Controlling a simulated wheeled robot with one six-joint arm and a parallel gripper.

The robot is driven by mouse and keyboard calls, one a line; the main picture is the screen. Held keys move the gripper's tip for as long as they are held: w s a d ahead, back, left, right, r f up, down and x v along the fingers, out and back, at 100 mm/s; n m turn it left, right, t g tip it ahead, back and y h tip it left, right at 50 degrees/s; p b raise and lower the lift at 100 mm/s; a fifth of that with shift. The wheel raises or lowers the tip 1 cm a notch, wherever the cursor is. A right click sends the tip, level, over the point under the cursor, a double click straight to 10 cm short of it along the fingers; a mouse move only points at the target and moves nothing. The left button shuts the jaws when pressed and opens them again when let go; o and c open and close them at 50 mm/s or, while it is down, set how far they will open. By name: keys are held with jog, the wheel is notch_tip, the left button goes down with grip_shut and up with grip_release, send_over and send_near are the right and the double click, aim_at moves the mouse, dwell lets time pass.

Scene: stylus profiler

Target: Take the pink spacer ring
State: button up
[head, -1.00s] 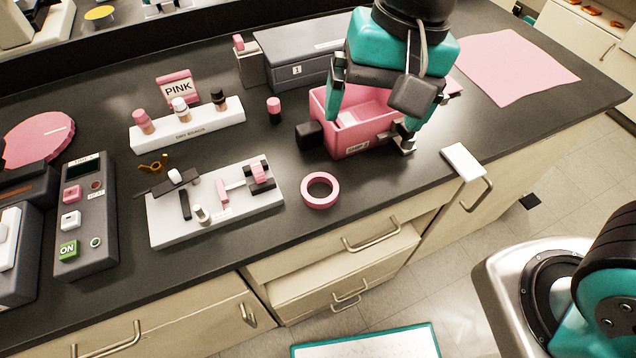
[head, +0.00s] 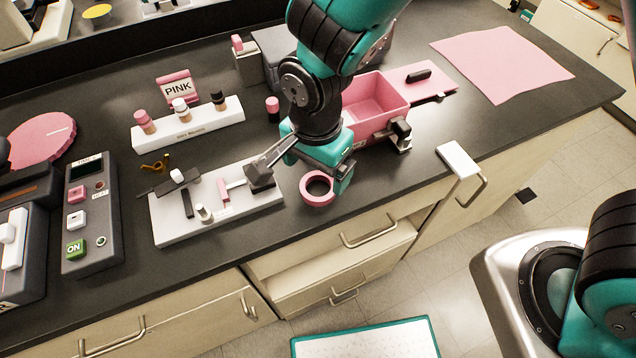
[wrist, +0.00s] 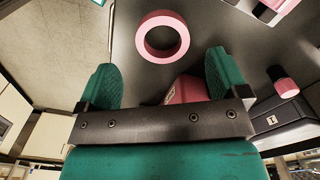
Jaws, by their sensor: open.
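The pink spacer ring (head: 317,188) lies flat on the dark worktop near its front edge, to the right of the white tool plate. My gripper (head: 305,170) is above the worktop near the ring; part of the gripper overlaps the ring's right side in the head view. In the wrist view the whole ring (wrist: 162,37) shows ahead of my gripper (wrist: 160,85), a little beyond the fingertips. The two green fingers are wide apart with nothing held between them. The ring looks apart from both fingers.
A pink bin (head: 376,97) stands behind my gripper. A white plate (head: 165,226) with small tools lies to the left. A pink-capped bottle (head: 272,108) stands behind. A white block (head: 459,160) sits at the front edge to the right. The worktop in front of the ring is clear.

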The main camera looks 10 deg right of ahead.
aim_at(316, 193)
jog(key=shift+w+f+p, duration=0.1)
jog(key=shift+f+p, duration=0.65)
jog(key=shift+f, duration=2.2)
jog(key=c, duration=1)
